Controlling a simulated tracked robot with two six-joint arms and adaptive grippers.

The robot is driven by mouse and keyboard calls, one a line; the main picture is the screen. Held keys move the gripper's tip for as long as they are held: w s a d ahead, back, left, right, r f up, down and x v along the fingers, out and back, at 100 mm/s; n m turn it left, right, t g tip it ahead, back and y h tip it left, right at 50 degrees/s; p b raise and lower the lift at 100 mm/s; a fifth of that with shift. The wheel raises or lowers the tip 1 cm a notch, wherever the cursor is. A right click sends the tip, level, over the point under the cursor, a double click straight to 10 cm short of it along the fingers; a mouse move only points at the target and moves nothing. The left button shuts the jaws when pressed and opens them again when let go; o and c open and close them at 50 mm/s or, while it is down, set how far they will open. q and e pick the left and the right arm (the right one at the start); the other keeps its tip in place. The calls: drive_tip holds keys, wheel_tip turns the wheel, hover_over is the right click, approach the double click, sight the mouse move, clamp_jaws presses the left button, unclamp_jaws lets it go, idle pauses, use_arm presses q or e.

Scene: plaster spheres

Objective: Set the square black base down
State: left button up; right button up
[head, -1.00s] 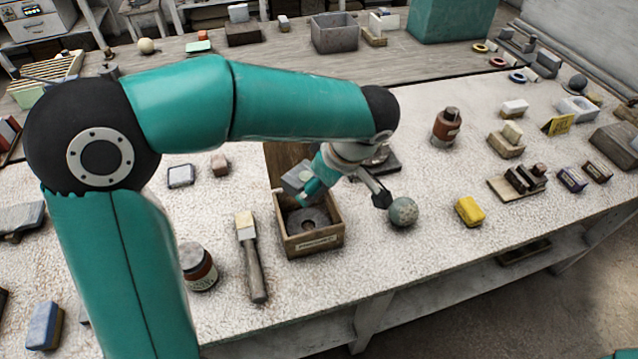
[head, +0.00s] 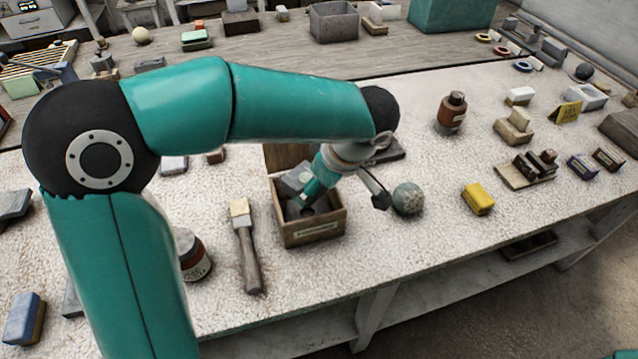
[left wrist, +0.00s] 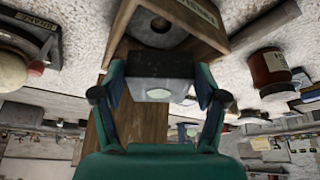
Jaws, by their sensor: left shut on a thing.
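My left gripper (head: 304,190) is shut on a dark, square-edged block (head: 296,177), which looks like the square black base. In the left wrist view the gripper (left wrist: 160,80) has a finger on each side of the block (left wrist: 160,66), and a pale round spot shows on its near face. In the head view the block is at the opening of a wooden box (head: 312,233) with a label on its front. Whether it touches the box is hidden. The box also shows in the left wrist view (left wrist: 205,22), with a dark round recess or disc inside. My right gripper is out of view.
A speckled grey-green sphere (head: 408,198) stands right of the box, close to my arm. A yellow block (head: 478,198) is further right. Bare table lies in front of the box.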

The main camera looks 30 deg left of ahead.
use_arm(q)
drive_tip(key=shift+b, duration=0.55)
idle(1.1)
drive_tip(key=shift+f+b, duration=1.2)
drive_tip(key=shift+b, duration=0.05)
idle(0.4)
drive_tip(key=o, duration=1.7)
drive_tip(key=shift+r, duration=0.1)
drive_tip(key=shift+r+p, duration=1.25)
drive_tip(key=shift+r, duration=0.65)
